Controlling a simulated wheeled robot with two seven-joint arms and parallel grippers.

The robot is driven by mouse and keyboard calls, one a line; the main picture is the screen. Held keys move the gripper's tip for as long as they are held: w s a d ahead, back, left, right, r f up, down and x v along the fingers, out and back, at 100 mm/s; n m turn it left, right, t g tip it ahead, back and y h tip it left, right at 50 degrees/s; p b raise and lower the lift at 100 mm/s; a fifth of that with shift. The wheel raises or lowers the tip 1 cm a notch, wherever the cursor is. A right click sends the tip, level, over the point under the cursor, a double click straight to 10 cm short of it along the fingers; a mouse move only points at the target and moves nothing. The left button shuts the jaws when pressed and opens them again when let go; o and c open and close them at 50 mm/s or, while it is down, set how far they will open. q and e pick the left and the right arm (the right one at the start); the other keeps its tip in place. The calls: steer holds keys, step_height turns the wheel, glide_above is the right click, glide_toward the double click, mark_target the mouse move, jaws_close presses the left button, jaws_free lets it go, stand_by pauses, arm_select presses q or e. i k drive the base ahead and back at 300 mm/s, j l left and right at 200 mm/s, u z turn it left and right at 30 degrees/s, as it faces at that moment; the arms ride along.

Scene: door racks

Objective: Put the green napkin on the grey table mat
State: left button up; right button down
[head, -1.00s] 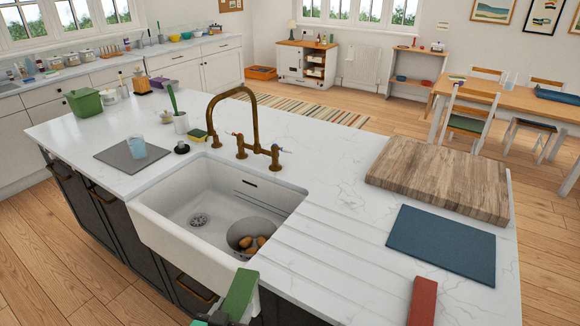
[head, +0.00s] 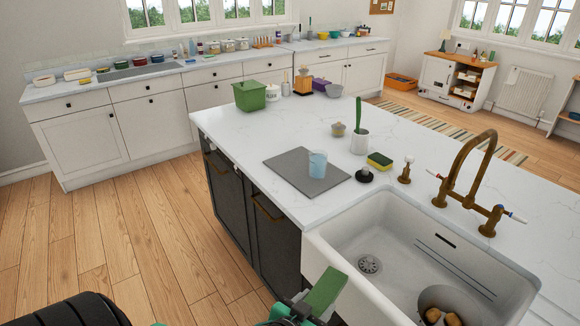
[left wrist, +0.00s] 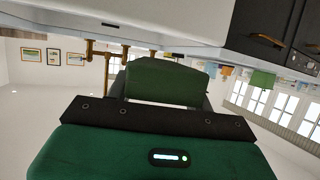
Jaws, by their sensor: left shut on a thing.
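The green napkin (head: 326,291) is a flat dark green piece at the bottom of the head view, in front of the sink. My left gripper (head: 307,308) is shut on it and holds it up off the counter. In the left wrist view the napkin (left wrist: 168,82) spans the middle, beyond the dark bar of the gripper. The grey table mat (head: 283,163) lies flat on the white island, left of the sink. A blue cup (head: 317,165) stands on its right part. The left gripper is nearer to me than the mat. My right gripper is out of view.
The white sink (head: 372,235) holds a bowl with brown items. A black stopper (head: 364,175), a sponge (head: 380,161), a white pot with a green brush (head: 360,142) and the brass tap (head: 462,170) stand near the mat. A green box (head: 250,95) is behind it.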

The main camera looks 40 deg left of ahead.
mark_target(295, 161)
steer(key=i+j, duration=0.1)
steer(key=j, duration=0.3)
steer(key=i+j, duration=0.1)
steer(key=j, duration=0.3)
steer(key=i+j, duration=0.1)
steer(key=j, duration=0.3)
steer(key=i+j, duration=0.1)
steer(key=j, duration=0.25)
steer(key=i+j, duration=0.1)
steer(key=j, duration=0.3)
